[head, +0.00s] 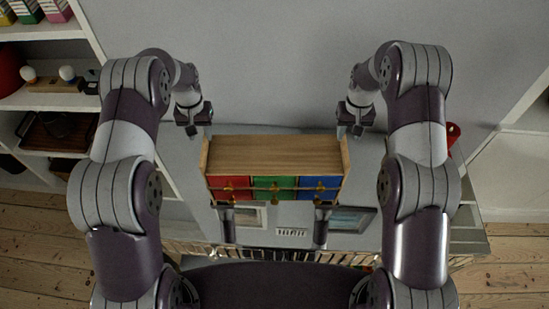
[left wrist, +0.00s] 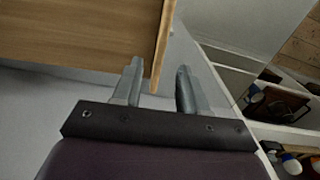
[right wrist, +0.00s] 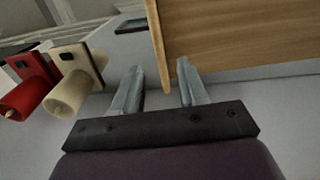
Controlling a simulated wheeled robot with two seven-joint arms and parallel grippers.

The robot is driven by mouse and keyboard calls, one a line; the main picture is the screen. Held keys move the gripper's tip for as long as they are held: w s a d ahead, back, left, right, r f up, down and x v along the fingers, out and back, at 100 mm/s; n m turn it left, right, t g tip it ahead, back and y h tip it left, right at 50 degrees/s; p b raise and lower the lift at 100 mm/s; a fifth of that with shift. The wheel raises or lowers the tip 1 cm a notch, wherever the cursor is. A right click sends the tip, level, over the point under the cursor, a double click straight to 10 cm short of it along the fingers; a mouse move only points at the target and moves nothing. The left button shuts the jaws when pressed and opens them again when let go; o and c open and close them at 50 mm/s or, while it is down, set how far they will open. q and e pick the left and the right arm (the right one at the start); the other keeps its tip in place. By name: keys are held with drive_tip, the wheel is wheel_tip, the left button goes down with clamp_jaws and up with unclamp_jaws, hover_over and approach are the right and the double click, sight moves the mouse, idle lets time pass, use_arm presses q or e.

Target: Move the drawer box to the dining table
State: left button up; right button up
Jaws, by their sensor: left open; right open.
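The drawer box (head: 275,156) is a light wooden case with red, green and blue drawer fronts, standing on a grey surface in the middle of the head view. My left gripper (head: 195,127) is open at the box's left end. In the left wrist view its fingers (left wrist: 158,85) are spread, with the edge of the box's side panel (left wrist: 165,45) between them or just beyond. My right gripper (head: 355,128) is open at the right end. In the right wrist view its fingers (right wrist: 160,88) are spread near the other side panel (right wrist: 158,45). I cannot tell whether either gripper touches the panels.
Shelves (head: 45,100) with boxes and other items stand at the left. Picture frames (head: 352,219) lie in front of the drawer box. A red object (head: 453,133) is right of my right arm; the right wrist view shows red and cream cylindrical objects (right wrist: 65,97) there.

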sight(204, 143)
use_arm(q)
wheel_tip(204, 143, down, 6)
drive_tip(key=shift+f, duration=0.15)
use_arm(e)
wheel_tip(204, 143, down, 6)
drive_tip(key=shift+f, duration=0.15)
use_arm(q)
clamp_jaws()
use_arm(e)
clamp_jaws()
use_arm(q)
drive_tip(key=shift+w, duration=0.15)
use_arm(e)
drive_tip(key=shift+w, duration=0.1)
idle(0.7)
